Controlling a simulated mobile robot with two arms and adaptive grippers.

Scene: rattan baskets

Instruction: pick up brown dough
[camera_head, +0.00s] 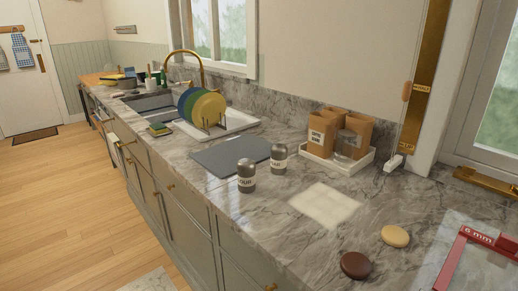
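The brown dough (356,265) is a dark brown, flattened round piece. It lies on the marble counter near the front edge, at the lower right of the head view. A pale beige piece of dough (395,236) lies behind it and to its right, apart from it. Nothing covers the brown dough. Neither of my grippers shows in the head view.
A red frame marked 6 mm (470,240) lies at the right edge. A whitish square patch (325,204), two labelled shakers (246,176), a grey board (231,154) and a white tray (330,162) with brown bags stand farther left. Counter around the dough is clear.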

